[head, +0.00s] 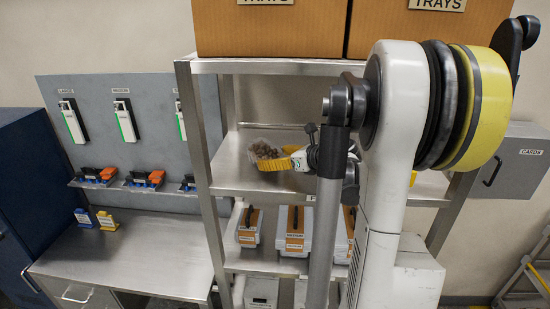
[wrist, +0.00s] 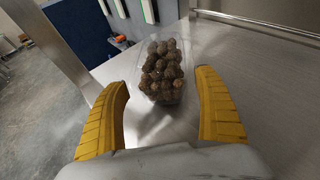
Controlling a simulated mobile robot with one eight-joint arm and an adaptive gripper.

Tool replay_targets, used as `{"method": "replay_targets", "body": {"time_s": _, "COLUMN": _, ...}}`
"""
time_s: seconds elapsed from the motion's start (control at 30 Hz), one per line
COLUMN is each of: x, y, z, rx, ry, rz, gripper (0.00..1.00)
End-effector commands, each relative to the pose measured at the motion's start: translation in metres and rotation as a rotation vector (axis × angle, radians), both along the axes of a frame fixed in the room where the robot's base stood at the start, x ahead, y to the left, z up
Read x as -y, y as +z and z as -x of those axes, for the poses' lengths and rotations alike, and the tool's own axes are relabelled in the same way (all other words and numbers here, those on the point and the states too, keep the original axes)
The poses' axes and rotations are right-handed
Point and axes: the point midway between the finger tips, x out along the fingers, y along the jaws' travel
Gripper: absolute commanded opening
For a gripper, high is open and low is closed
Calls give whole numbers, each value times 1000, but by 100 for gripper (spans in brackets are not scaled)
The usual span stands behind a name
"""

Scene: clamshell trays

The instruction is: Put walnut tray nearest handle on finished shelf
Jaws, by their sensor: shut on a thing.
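A clear clamshell tray of brown walnuts (head: 264,150) is at the left side of a steel rack's middle shelf (head: 236,178). In the wrist view the walnut tray (wrist: 161,72) lies between the yellow fingers of my gripper (wrist: 165,85). My gripper (head: 284,160) is shut on the tray, its fingers spread to the tray's width. The tray is at or just above the shelf surface; I cannot tell whether it touches. Its near clear end is hard to make out. My arm hides the middle of the shelf, and any shelf label is unreadable.
Brown boxes (head: 268,30) stand on the rack's top. A rack post (head: 196,130) stands close left of the tray.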

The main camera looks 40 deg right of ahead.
Motion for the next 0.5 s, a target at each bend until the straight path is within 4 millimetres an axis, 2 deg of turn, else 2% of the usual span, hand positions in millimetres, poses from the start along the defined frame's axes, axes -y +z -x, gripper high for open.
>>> {"method": "replay_targets", "body": {"time_s": 0.2, "x": 0, "y": -2, "z": 0, "rx": -1, "ry": 0, "rz": 0, "gripper": 45}}
{"method": "replay_targets", "body": {"time_s": 0.23, "x": 0, "y": -2, "z": 0, "rx": -1, "ry": 1, "rz": 0, "gripper": 88}}
{"method": "replay_targets", "body": {"time_s": 0.27, "x": 0, "y": -2, "z": 0, "rx": -1, "ry": 0, "rz": 0, "gripper": 97}}
{"method": "replay_targets", "body": {"time_s": 0.3, "x": 0, "y": -1, "z": 0, "rx": -1, "ry": 0, "rz": 0, "gripper": 100}}
{"method": "replay_targets", "body": {"time_s": 0.5, "x": 0, "y": -1, "z": 0, "rx": -1, "ry": 0, "rz": 0, "gripper": 100}}
